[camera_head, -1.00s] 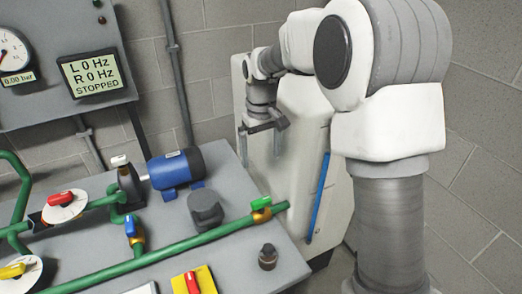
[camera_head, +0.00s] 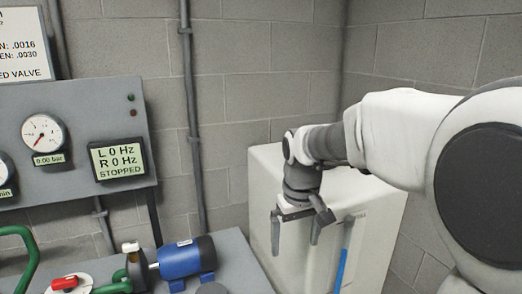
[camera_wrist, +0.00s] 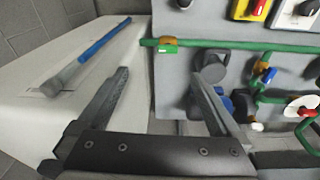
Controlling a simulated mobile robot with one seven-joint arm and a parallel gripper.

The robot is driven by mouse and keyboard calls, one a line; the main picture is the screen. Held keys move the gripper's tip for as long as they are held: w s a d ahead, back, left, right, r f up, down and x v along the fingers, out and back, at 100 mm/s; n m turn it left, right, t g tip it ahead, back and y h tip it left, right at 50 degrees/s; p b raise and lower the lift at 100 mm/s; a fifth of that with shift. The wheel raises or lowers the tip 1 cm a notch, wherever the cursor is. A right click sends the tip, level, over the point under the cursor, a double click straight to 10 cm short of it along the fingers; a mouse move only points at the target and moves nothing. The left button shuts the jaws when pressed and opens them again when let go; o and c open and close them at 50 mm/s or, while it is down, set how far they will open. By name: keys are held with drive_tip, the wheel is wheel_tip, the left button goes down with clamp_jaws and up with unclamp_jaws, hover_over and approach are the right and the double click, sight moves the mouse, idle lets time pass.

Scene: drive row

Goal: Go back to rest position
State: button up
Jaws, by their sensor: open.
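My gripper (camera_head: 296,226) is open and empty. In the head view it hangs, fingers down, in front of the white cabinet (camera_head: 268,172) at the right of the pump bench. In the wrist view my gripper (camera_wrist: 160,85) shows its two fingers spread apart with nothing between them. The white cabinet (camera_wrist: 125,50) lies behind the left finger and the bench (camera_wrist: 180,65) behind the right finger.
A blue motor (camera_head: 187,258) stands on the bench. The panel (camera_head: 85,190) carries a gauge (camera_head: 43,133) and a display (camera_head: 117,160) reading 0 Hz, STOPPED. A blue bar (camera_head: 342,270) is on the cabinet front. Block walls close in behind.

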drive_tip(key=s+d+r+m+t+p, duration=0.1)
drive_tip(key=s+d+r+t, duration=0.1)
drive_tip(key=s, duration=0.8)
drive_tip(key=s+d+r+m+t+p, duration=0.1)
drive_tip(key=s+d+r+m+t, duration=0.1)
drive_tip(key=s, duration=0.8)
drive_tip(key=d+r, duration=0.1)
drive_tip(key=d, duration=0.1)
drive_tip(key=shift+s+d+r+m, duration=0.15)
drive_tip(key=shift+d+r+m, duration=0.15)
drive_tip(key=shift+r, duration=0.1)
